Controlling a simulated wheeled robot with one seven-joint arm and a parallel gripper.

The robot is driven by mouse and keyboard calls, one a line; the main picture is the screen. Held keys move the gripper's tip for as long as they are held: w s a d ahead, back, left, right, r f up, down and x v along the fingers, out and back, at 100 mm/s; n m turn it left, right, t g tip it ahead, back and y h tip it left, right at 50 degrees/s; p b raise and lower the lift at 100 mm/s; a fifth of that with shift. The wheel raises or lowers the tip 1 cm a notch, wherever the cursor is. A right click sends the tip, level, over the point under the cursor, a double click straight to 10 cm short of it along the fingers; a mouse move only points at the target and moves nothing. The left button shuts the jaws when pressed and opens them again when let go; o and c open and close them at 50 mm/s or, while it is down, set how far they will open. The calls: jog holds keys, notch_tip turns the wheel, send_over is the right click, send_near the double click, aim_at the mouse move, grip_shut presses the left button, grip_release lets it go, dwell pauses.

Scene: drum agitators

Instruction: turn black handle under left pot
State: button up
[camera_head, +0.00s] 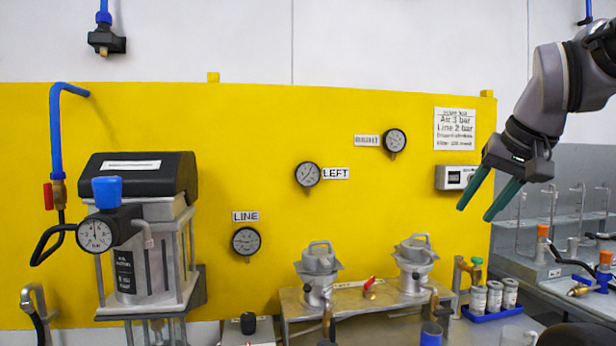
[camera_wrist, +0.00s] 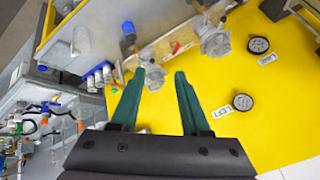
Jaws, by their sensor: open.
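The left pot (camera_head: 318,272) is a metal pot with a handled lid on the metal shelf (camera_head: 365,300); it also shows in the wrist view (camera_wrist: 215,42). A brass fitting (camera_head: 328,320) hangs below it, but I cannot make out a black handle on it. A black knob (camera_head: 248,323) stands lower left of the pot. The right pot (camera_head: 414,264) stands on the same shelf, also in the wrist view (camera_wrist: 153,76). My gripper (camera_head: 474,207) is open and empty, high at the right in front of the yellow panel, well apart from both pots. Its green fingers (camera_wrist: 160,78) show in the wrist view.
A red valve handle (camera_head: 369,284) sits between the pots. A blue tray (camera_head: 490,313) with several small canisters stands to the right. A large glass vessel with a black top (camera_head: 138,177) stands at left. Air before the yellow panel (camera_head: 220,130) is clear.

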dwell(0.7)
jog(key=n+g, duration=0.3)
jog(key=n, duration=0.4)
send_over(333, 321)
jog(key=s+d, duration=0.1)
jog(key=s, duration=0.2)
notch_tip(333, 321, down, 25)
jog(key=shift+h, duration=0.4)
jog(key=shift+s+x, duration=0.2)
jog(key=shift+x, duration=5.25)
jog(key=shift+f, duration=0.1)
grip_shut()
